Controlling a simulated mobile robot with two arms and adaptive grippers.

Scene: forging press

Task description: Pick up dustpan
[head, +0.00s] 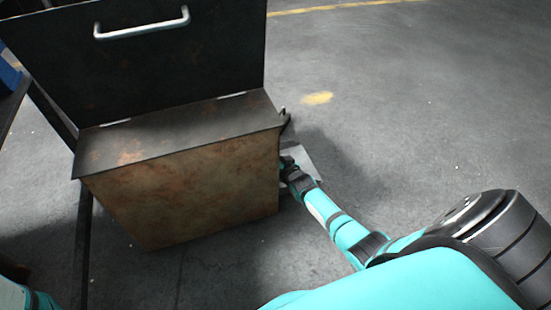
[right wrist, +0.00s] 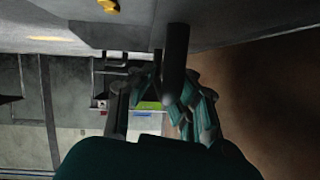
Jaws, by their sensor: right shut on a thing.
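The dustpan (head: 303,160) shows in the head view as a light grey plate beside the right side of the metal box. My right arm and the box partly hide it. My right gripper (head: 288,167) is at the dustpan, close to the box's side wall. In the right wrist view my right gripper (right wrist: 172,98) is shut on a dark upright bar, the dustpan's handle (right wrist: 176,55). A grey plate (right wrist: 115,35) spreads at the top of that view. My left gripper is out of view.
A rusty metal box (head: 190,195) stands left of my right arm, its dark lid (head: 180,65) with a silver handle raised. A blue object (head: 8,75) is at the far left. The concrete floor (head: 420,110) to the right is open.

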